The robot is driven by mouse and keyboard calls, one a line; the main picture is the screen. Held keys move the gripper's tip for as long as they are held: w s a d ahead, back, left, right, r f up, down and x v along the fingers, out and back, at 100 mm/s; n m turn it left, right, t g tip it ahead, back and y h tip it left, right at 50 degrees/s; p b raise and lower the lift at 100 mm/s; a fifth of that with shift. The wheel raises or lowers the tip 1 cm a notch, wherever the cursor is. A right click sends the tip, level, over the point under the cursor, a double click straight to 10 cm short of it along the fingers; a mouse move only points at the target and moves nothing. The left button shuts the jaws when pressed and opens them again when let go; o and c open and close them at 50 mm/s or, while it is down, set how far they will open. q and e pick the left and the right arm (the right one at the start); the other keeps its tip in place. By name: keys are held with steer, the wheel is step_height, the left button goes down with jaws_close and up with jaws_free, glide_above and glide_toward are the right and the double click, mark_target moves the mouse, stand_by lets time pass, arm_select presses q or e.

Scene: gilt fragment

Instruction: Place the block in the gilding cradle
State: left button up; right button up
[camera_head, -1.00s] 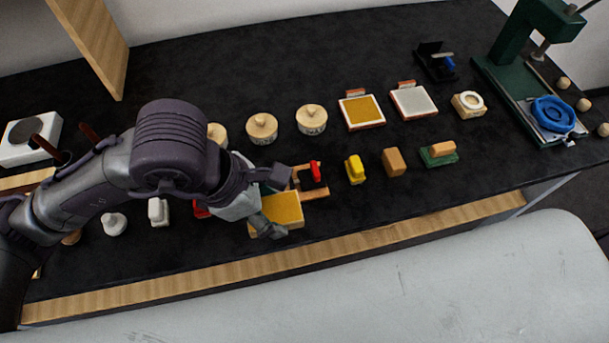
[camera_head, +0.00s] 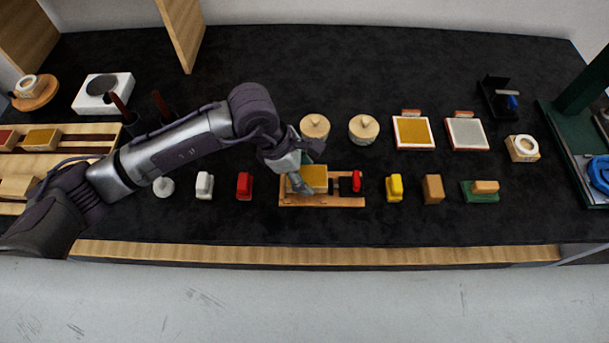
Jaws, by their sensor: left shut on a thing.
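The block (camera_head: 314,178), wooden with a gold-coloured top face, is at the left part of the gilding cradle (camera_head: 322,201), a low wooden frame. My left gripper (camera_head: 306,174) is shut on the block from its left and far side. I cannot tell whether the block rests on the cradle or is held just above it. A red piece (camera_head: 357,181) stands in the dark right part of the cradle. The gripper hides the block's left edge and part of the cradle. My right gripper is not in view.
Red (camera_head: 244,186) and white (camera_head: 204,185) pieces stand left of the cradle; a yellow piece (camera_head: 395,188) and brown block (camera_head: 433,189) stand right. Round lidded pots (camera_head: 364,129) are behind. A wooden rack (camera_head: 75,140) lies far left. The dark front strip of the table is clear.

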arm_select(q)
step_height(320, 180, down, 2)
steer(key=shift+f+p, duration=0.15)
steer(key=shift+p, duration=0.2)
steer(key=shift+f+b, duration=0.3)
steer(key=o, duration=1)
steer(key=shift+o, duration=0.9)
steer(key=shift+r, duration=0.1)
steer(key=shift+r, duration=0.15)
steer(key=shift+a+r, duration=0.15)
steer(key=shift+r, duration=0.05)
steer(key=b+v, duration=0.2)
steer(key=v, duration=0.9)
steer(key=shift+r+b, duration=0.2)
steer(key=shift+b, duration=0.2)
